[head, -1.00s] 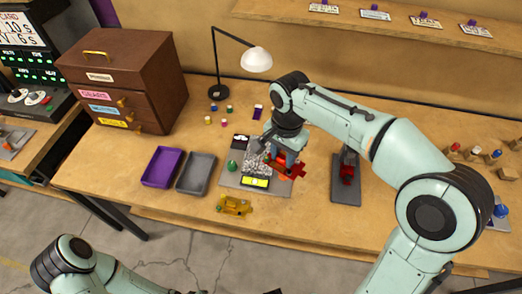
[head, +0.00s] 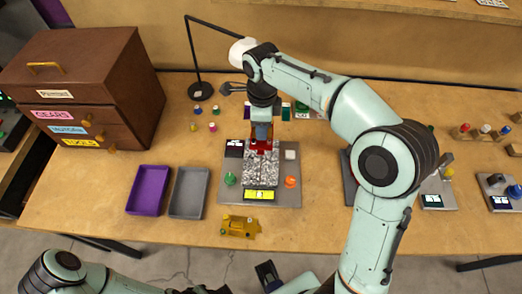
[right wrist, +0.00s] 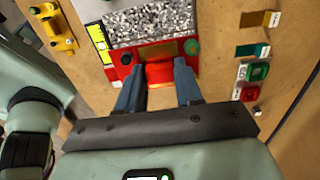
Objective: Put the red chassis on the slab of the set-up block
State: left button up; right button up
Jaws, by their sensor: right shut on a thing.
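The set-up block (head: 228,190) is a grey plate with a speckled slab (head: 260,172), a yellow display, a green knob and an orange knob. My right gripper (head: 262,134) is shut on the red chassis (head: 260,146), which shows at the slab's back edge in the head view. In the right wrist view the chassis (right wrist: 160,73) lies between the two blue-grey fingers (right wrist: 160,90), with the slab (right wrist: 150,22) beyond it. I cannot tell whether the chassis touches the slab.
A purple tray (head: 148,190) and a grey tray (head: 188,192) lie left of the block. A yellow bracket (head: 240,227) lies in front. A lamp (head: 195,60) and a brown drawer cabinet (head: 85,85) stand behind and left. My right arm hides part of the table's right side.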

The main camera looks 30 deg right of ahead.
notch_tip(320, 180, down, 12)
jog(key=shift+w+r+b, duration=0.1)
jog(key=shift+r+b, duration=0.15)
jog(key=shift+b, duration=0.4)
jog(key=shift+f, duration=0.1)
jog(key=o, duration=1.1)
jog(key=shift+c, duration=0.2)
notch_tip(320, 180, up, 12)
jog(key=shift+r+p, duration=0.1)
jog(key=shift+p, duration=0.75)
